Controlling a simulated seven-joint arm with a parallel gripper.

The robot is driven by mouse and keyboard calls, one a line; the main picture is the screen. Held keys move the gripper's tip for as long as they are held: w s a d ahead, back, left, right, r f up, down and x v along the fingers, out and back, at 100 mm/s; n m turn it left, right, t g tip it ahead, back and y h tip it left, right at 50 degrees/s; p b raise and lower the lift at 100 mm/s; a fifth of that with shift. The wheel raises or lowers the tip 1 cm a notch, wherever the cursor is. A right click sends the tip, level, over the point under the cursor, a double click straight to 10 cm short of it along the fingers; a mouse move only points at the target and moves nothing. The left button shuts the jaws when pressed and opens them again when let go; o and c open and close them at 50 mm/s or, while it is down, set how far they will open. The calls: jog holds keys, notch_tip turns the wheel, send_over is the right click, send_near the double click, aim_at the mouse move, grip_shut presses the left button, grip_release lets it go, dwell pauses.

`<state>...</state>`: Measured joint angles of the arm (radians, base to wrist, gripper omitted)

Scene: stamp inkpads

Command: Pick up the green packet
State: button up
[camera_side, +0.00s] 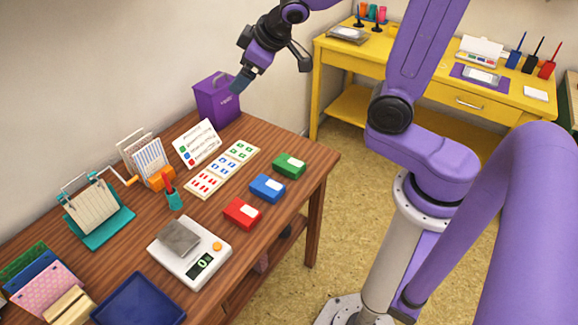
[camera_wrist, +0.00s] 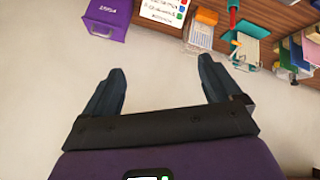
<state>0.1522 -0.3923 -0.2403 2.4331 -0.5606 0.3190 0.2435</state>
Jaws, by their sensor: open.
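The green packet (camera_side: 285,165), a small green block with a white label, lies on the wooden table near its right edge in the side view. I do not see it in the wrist view. My gripper (camera_side: 240,82) is up at the back of the table, near the purple box and well apart from the green packet. In the wrist view my gripper (camera_wrist: 161,72) has its two dark fingers spread wide with nothing between them.
A blue packet (camera_side: 267,187) and a red packet (camera_side: 242,213) lie in a row with the green one. A card with colored marks (camera_side: 224,169) lies beside them. The purple box (camera_side: 217,98) stands at the back. A scale (camera_side: 190,256) stands nearer the front.

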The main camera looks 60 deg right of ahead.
jog(key=shift+w+d+m+t+h, duration=0.5)
jog(key=shift+w+d+m+t, duration=0.95)
jog(key=shift+d, duration=2.35)
jog(key=s+d+m+t+y, duration=0.1)
jog(key=s+d+m+t, duration=0.2)
jog(key=s, duration=1.1)
send_near(291, 163)
jog(key=x, duration=0.3)
jog(key=shift+w+a+n, duration=0.1)
jog(key=shift+w+n, duration=0.1)
jog(key=shift+n, duration=0.05)
jog(key=shift+w+f+g, duration=0.25)
jog(key=shift+w+f, duration=0.05)
jog(key=shift+w, duration=0.2)
jog(key=shift+x, duration=3.1)
jog(key=shift+r, duration=0.15)
jog(key=c, duration=1.1)
